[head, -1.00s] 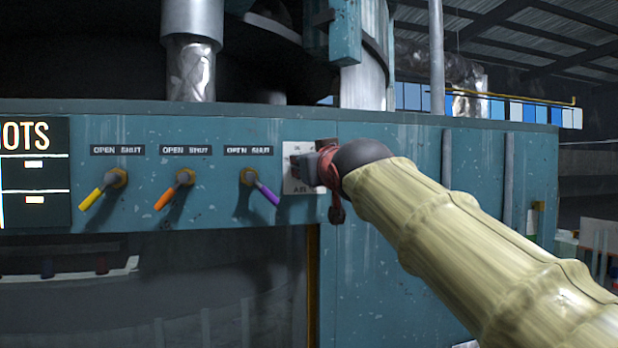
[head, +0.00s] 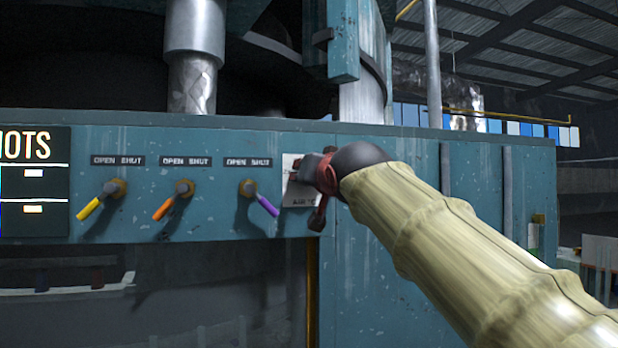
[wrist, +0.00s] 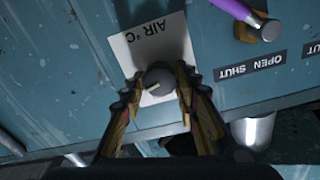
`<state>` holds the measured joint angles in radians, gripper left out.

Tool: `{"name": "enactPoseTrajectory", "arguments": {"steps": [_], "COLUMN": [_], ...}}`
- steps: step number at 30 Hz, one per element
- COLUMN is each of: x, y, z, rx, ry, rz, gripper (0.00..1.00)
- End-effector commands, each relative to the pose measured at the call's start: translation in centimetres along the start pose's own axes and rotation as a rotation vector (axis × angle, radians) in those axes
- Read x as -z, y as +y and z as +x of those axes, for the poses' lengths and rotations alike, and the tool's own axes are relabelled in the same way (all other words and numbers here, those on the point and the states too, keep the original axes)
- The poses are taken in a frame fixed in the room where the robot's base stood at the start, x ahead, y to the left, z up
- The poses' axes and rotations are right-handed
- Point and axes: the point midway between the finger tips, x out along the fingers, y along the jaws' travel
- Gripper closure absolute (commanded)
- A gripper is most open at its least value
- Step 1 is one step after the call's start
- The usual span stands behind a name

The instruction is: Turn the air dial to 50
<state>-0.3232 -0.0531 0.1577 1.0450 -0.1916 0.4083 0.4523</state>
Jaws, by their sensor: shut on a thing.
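The air dial (wrist: 160,80) is a round grey knob with a pale pointer mark, seen in the wrist view. It sits on a white plate (wrist: 125,45) lettered "AIR °C". My gripper (wrist: 158,86) has its two fingers on either side of the knob and is shut on it. In the head view, my gripper (head: 303,170) reaches the white plate (head: 291,196) on the teal panel and hides the knob. The plate's scale numbers are mostly covered or too small to read there.
Left of the plate are three levers, yellow (head: 90,208), orange (head: 163,208) and purple (head: 266,205), under "OPEN SHUT" labels. The purple lever is closest to my gripper. A dark board (head: 30,180) is at the far left. Pipes rise behind the panel.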

Motion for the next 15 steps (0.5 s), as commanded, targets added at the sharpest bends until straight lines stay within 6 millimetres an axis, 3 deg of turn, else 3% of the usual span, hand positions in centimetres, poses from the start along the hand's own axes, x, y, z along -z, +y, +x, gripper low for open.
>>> {"name": "enactPoseTrajectory", "arguments": {"steps": [6, 7, 15], "x": [-0.59, -0.6, -0.29], "y": [0.15, 0.15, 0.08], "z": [0.25, 0.25, 0.12], "rx": [-0.003, -0.003, -0.002], "ry": [-0.011, -0.011, -0.005], "rz": [0.0, 0.0, 0.0], "gripper": [0.95, 0.68, 0.53]}}
